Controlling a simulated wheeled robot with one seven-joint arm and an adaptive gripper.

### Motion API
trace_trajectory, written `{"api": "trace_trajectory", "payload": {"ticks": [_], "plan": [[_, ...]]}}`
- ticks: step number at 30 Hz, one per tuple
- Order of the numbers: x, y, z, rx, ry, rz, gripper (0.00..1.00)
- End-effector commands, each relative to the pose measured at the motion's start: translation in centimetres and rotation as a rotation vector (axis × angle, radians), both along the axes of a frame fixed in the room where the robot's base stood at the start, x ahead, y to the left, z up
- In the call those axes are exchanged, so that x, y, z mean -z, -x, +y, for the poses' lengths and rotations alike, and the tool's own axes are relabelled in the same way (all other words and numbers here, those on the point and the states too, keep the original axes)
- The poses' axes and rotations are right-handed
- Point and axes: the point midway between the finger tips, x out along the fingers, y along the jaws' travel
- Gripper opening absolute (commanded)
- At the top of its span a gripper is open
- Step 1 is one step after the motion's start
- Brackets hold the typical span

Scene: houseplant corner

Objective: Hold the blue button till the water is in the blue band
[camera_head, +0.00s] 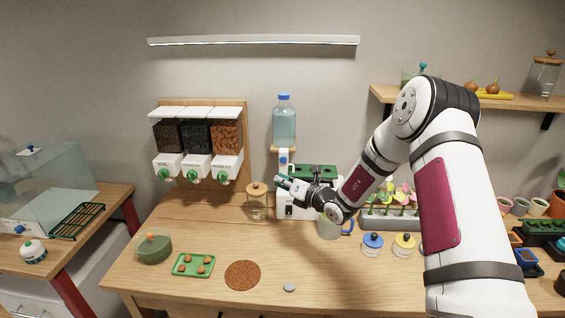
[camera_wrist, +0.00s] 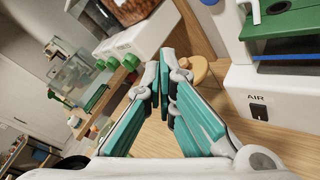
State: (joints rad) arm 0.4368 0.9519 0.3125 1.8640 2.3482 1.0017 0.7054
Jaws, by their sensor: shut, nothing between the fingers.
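A clear bottle with a blue cap (camera_head: 284,122) stands upside or upright, I cannot tell which, on a small wooden shelf and holds pale blue water. A small blue button (camera_head: 283,160) shows on the white part below it. My gripper (camera_head: 281,180) is shut and empty, just below and in front of that button, apart from it as far as I can tell. In the wrist view its green-padded fingers (camera_wrist: 160,88) meet at the tips. A white unit marked AIR (camera_wrist: 268,100) has a green top and a thin blue strip (camera_wrist: 290,57). The water level against any band is unclear.
A wooden-lidded jar (camera_head: 257,201) stands left of my gripper, and a blue-handled jug (camera_head: 330,228) stands below my wrist. Three dispensers (camera_head: 197,166) hang at the left. Potted flowers and lidded jars stand at right. The table front has free room around a brown round mat (camera_head: 243,275).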

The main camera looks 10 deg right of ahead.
Motion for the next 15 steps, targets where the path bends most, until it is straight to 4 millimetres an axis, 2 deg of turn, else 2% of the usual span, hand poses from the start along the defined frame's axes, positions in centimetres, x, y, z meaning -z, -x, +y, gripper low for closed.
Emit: {"api": "trace_trajectory", "payload": {"ticks": [1, 6, 15], "plan": [[0.3, -1.0, -0.3, 0.002, 0.002, -0.002, 0.00], [0.3, -3.2, -1.0, 0.001, 0.002, -0.003, 0.00], [0.2, -6.2, -2.0, 0.000, 0.001, -0.002, 0.00]]}}
